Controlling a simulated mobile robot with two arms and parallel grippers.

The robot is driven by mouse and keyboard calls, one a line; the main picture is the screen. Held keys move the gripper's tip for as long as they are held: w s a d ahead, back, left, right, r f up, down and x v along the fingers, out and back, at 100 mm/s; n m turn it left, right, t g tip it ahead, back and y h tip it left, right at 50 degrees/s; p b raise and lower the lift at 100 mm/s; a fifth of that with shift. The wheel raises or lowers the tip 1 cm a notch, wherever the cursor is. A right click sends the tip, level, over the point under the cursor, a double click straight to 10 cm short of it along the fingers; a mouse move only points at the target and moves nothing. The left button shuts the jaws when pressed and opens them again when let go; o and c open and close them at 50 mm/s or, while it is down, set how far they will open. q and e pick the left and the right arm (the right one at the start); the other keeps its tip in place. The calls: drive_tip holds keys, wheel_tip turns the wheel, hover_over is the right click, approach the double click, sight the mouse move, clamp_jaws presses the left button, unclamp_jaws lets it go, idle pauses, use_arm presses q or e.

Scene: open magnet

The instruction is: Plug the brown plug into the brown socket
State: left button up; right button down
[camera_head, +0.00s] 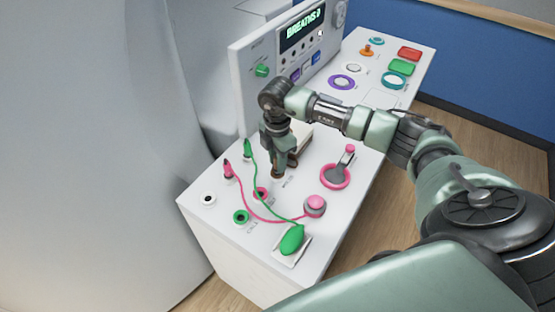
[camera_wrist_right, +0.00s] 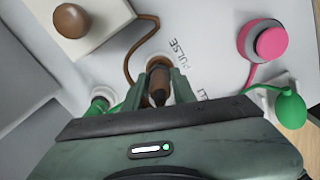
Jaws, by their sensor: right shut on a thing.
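My right gripper (camera_head: 278,169) points down at the white console top, and in the right wrist view (camera_wrist_right: 165,78) its fingers are shut on the brown plug (camera_wrist_right: 160,93). A brown cable (camera_wrist_right: 129,66) curves away from it. The brown socket (camera_wrist_right: 158,60) shows as a brown ring just beyond the fingertips, beside the word PULSE. The plug's tip is at or just above the socket. The fingers hide where they meet, so I cannot tell whether the plug is in. My left gripper is not in view.
A white block with a brown knob (camera_wrist_right: 72,20) stands beside the gripper. A pink plug (camera_head: 228,170), a green plug (camera_head: 248,148), a green bulb (camera_head: 291,240), a pink button (camera_head: 315,205) and a pink ring handle (camera_head: 336,176) surround it. A display panel (camera_head: 302,30) rises behind.

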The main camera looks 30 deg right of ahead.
drive_tip(key=shift+f+b, duration=0.5)
drive_tip(key=shift+f, duration=0.35)
drive_tip(key=c, duration=1.1)
unclamp_jaws()
drive_tip(key=shift+o, duration=0.2)
drive_tip(key=shift+r, duration=0.1)
